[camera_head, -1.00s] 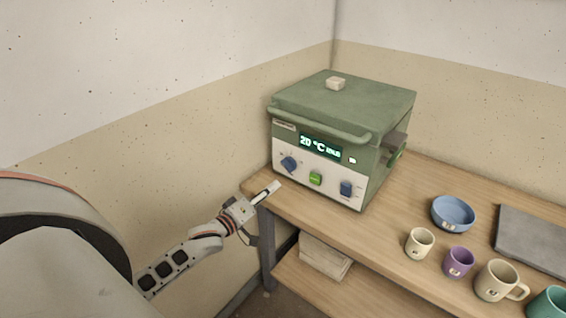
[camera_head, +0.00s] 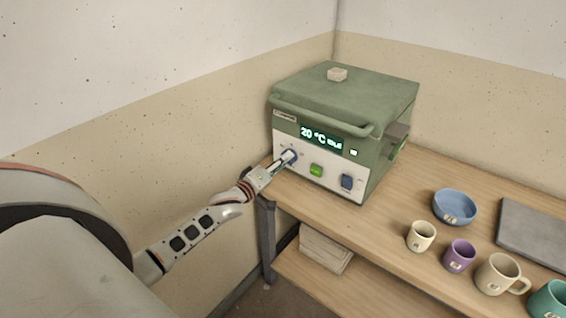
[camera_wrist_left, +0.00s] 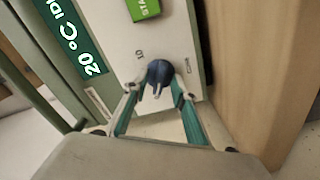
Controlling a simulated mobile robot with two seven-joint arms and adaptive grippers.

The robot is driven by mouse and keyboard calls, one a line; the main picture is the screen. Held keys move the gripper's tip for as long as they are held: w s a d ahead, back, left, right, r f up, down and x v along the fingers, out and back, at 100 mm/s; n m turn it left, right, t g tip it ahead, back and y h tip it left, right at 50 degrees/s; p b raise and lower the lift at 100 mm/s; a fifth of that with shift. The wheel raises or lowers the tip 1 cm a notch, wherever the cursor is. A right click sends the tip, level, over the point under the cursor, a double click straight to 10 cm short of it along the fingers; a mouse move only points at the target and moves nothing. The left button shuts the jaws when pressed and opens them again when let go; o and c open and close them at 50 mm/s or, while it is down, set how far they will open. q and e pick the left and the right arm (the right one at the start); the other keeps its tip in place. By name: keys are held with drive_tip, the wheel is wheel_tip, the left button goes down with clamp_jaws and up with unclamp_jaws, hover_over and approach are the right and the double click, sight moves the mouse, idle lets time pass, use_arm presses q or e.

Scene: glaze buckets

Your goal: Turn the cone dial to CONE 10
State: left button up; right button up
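The green kiln (camera_head: 345,100) stands on the wooden bench, with a white front panel and a display (camera_head: 321,138) reading 20 °C and what looks like IDLE. The panel's left blue dial (camera_head: 291,154) is partly hidden by my left gripper (camera_head: 286,158). In the left wrist view, the blue dial (camera_wrist_left: 160,72) sits between my left gripper's fingertips (camera_wrist_left: 158,93). The fingers are spread, with a small gap seeming to show on each side. A "10" mark is printed beside the dial; other marks are too small to read. My right gripper is not in view.
A green START button (camera_head: 316,170) and a second blue knob (camera_head: 347,182) are right of the dial. A blue bowl (camera_head: 454,207), several mugs and a grey slab (camera_head: 535,236) stand on the bench at right. The wall is close on the left.

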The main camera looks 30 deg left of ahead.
use_arm(q)
clamp_jaws()
